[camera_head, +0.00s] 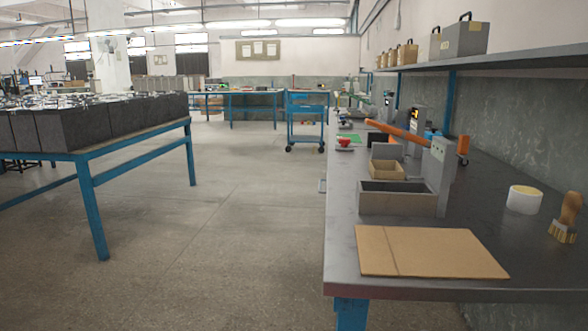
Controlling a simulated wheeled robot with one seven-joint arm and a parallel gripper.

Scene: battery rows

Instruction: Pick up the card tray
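A small brown open-topped tray (387,171) that looks like cardboard stands on the grey workbench (345,240) on the right. It sits just behind a larger grey-brown open box (397,203). A flat brown cardboard sheet (430,252) with a crease near its left end lies at the bench's near end. I cannot tell for certain which of these is the card tray; the small brown tray looks most like one. My gripper is not in view.
An orange bar (405,132) on a grey upright (437,170) rises beside the boxes. A tape roll (524,200) and a brush (567,217) lie to the right. A shelf (500,57) overhangs the bench. Black batteries (85,125) fill a blue-legged table at left. Floor between is clear.

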